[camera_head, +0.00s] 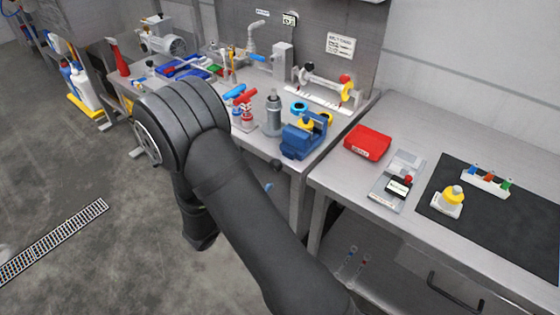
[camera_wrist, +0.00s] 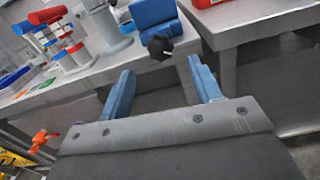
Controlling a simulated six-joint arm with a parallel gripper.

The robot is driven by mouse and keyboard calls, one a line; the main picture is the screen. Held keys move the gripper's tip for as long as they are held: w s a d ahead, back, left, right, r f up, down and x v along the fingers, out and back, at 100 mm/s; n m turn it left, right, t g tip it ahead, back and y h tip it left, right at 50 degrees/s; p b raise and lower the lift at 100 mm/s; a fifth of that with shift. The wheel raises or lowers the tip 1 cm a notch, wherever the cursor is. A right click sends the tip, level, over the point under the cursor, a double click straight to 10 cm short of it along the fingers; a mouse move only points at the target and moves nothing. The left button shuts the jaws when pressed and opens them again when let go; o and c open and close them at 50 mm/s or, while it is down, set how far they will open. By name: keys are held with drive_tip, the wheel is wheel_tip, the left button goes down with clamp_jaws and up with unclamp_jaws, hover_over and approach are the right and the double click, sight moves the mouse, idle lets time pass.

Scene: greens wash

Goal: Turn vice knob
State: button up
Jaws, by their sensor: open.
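The blue vice (camera_head: 303,138) stands at the front right corner of the left bench, with a yellow part in or behind its jaws. Its black knob (camera_head: 275,165) sticks out at the bench's front edge. In the wrist view the blue vice (camera_wrist: 153,12) is at the top and the black star-shaped knob (camera_wrist: 160,47) hangs below it. My gripper (camera_wrist: 165,78) is open, its two blue fingers spread apart and empty. The knob lies beyond the fingertips, between their lines, not touched. In the head view only a blue fingertip (camera_head: 268,187) shows below the knob; my arm hides the rest.
A grey cylinder (camera_head: 273,115) and red-topped valves (camera_head: 243,104) stand left of the vice. The gap between the benches is narrow. The floor in front is clear.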

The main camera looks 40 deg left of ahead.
drive_tip(key=w, duration=1.1)
drive_tip(key=shift+w, duration=0.25)
drive_tip(key=c, duration=1)
drive_tip(key=shift+m, duration=0.8)
drive_tip(key=o, duration=1)
drive_tip(key=s, duration=1.7)
drive_tip(key=shift+s, duration=0.25)
